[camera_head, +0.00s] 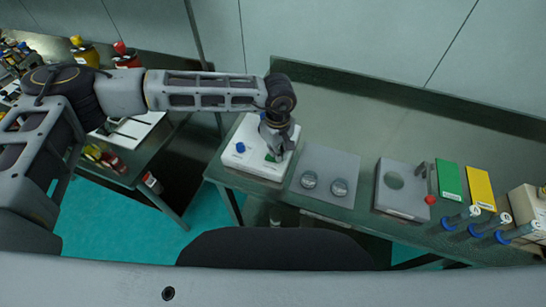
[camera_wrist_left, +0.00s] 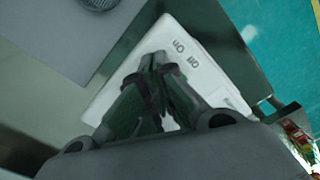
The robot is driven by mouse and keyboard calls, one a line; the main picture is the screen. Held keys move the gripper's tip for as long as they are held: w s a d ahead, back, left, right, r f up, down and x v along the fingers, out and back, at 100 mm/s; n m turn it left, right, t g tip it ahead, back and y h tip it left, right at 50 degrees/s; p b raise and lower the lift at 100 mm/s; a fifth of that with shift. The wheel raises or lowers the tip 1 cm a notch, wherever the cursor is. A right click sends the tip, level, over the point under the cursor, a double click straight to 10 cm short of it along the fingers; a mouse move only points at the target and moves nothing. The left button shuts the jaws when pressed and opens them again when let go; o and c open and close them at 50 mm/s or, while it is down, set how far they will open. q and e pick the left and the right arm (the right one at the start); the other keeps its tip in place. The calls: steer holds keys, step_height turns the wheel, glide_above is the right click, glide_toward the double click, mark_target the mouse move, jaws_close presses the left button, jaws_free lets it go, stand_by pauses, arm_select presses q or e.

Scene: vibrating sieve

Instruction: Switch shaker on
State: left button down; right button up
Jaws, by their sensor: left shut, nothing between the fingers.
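A white box-shaped device (camera_head: 258,169), which I take to be the shaker, sits at the left end of the green table. It has a blue knob (camera_head: 240,147) on its left part. My left gripper (camera_head: 272,154) points down over its top and hides part of it. In the left wrist view, the closed fingertips (camera_wrist_left: 160,58) are over the white top (camera_wrist_left: 212,75), beside two small grey markings (camera_wrist_left: 186,54). I cannot tell whether the fingertips touch the surface. The gripper is shut and empty. My right gripper is out of view.
A grey plate (camera_head: 325,165) with two round lidded jars stands right of the device. Further right are a grey unit (camera_head: 403,203) with a red knob, a green block (camera_head: 449,181), a yellow block (camera_head: 481,188) and several blue-ended tubes. A wall runs behind the table.

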arm_select(q)
steer(key=shift+f+b, duration=0.5)
steer(key=shift+f, duration=0.05)
stand_by(0.6)
steer(key=shift+r, duration=0.1)
steer(key=shift+r+p, duration=0.5)
steer(key=shift+r, duration=1.35)
steer(key=shift+r+p, duration=0.35)
steer(key=shift+r, duration=1.15)
